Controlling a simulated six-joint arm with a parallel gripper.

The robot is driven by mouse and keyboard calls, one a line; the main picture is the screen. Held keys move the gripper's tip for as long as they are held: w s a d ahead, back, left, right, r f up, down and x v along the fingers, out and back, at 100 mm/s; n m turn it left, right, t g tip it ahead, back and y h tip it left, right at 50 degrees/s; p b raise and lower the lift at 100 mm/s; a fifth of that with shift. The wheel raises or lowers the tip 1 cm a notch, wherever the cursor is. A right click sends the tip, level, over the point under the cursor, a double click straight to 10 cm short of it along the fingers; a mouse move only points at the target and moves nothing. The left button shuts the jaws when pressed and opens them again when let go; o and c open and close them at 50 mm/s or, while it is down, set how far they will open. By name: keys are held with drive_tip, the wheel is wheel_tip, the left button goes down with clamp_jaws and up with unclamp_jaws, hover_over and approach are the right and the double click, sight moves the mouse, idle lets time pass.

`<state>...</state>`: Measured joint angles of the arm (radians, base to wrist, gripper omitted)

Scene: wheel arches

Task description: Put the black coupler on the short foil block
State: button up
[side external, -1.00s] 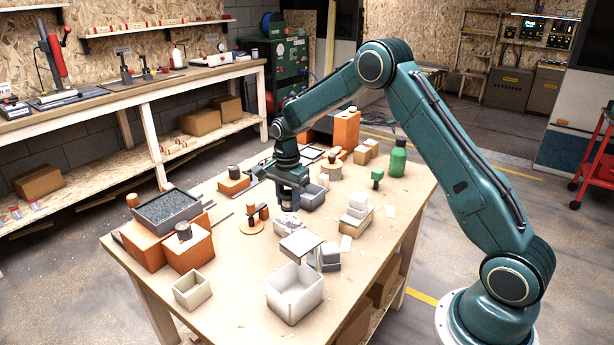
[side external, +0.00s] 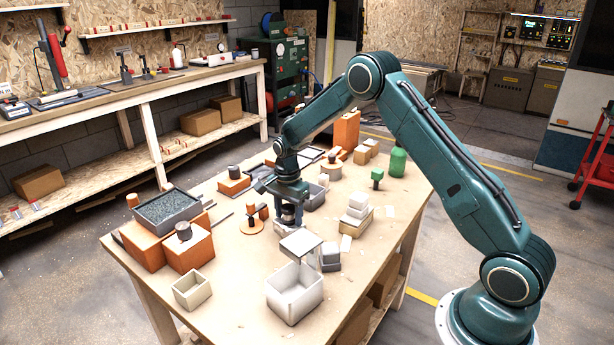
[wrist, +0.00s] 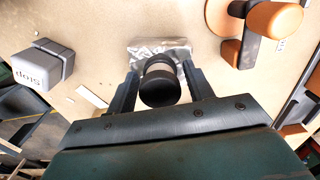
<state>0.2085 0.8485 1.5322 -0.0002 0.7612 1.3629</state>
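The black coupler (wrist: 160,88) is a short dark cylinder with a lighter band, between my gripper's two fingers in the wrist view. My gripper (wrist: 161,72) points down, and a narrow gap shows between each finger and the coupler, so it looks open around it. The short foil block (wrist: 172,46) is a crinkled silvery block directly beneath the coupler, which appears to stand on it; the contact itself is hidden. In the side external view my gripper (side external: 288,222) is low over the middle of the table, and its fingers largely cover the foil block.
An orange piece with dark and orange posts (side external: 252,222) stands just left of my gripper. A white open bin (side external: 295,300) is in front, with grey blocks (side external: 329,257) nearby. A gravel tray (side external: 166,208) sits on orange blocks at left.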

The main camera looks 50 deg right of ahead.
sight(288, 207)
drive_tip(key=shift+o, duration=0.2)
drive_tip(key=shift+r, duration=0.15)
wheel_tip(288, 207, up, 12)
idle(0.8)
idle(0.4)
